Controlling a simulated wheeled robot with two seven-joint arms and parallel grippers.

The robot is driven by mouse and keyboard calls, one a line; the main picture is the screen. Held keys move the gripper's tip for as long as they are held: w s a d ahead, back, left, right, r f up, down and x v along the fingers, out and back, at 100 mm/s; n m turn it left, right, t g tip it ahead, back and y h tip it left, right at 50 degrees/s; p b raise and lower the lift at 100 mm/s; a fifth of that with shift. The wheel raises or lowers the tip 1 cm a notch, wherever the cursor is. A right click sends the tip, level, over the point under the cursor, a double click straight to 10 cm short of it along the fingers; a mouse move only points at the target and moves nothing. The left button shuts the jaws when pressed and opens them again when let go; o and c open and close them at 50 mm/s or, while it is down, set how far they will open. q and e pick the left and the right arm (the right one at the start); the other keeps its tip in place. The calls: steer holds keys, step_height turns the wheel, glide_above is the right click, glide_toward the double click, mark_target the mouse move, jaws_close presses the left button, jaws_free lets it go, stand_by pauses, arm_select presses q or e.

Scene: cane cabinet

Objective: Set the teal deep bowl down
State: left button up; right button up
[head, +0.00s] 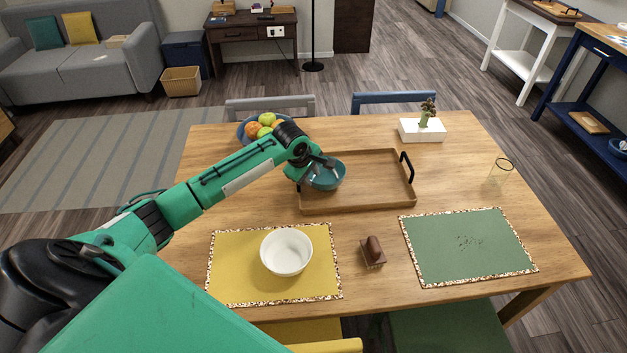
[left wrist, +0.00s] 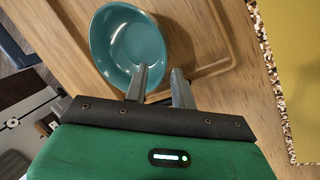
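The teal deep bowl (head: 326,177) is at the left end of the wooden tray (head: 372,205) on the table. It looks upright and empty in the left wrist view (left wrist: 127,45). My left gripper (head: 322,161) reaches down to the bowl's rim. In the left wrist view its fingers (left wrist: 160,74) stand apart, one over the bowl's inside and one just outside the rim, with a gap between them. The bowl appears to rest on the tray floor, though its underside is hidden. My right gripper is not in view.
A fruit bowl (head: 246,131) stands behind my left arm. A white bowl (head: 286,252) sits on the yellow placemat (head: 229,275). A brown item (head: 373,252), a green placemat (head: 468,246), a glass (head: 499,172) and a white planter (head: 421,131) surround the tray. The tray's right half is clear.

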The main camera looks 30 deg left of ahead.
arm_select(q)
steer(key=v, duration=0.8)
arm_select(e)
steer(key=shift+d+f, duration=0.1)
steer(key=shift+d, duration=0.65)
arm_select(q)
steer(key=shift+r, duration=0.1)
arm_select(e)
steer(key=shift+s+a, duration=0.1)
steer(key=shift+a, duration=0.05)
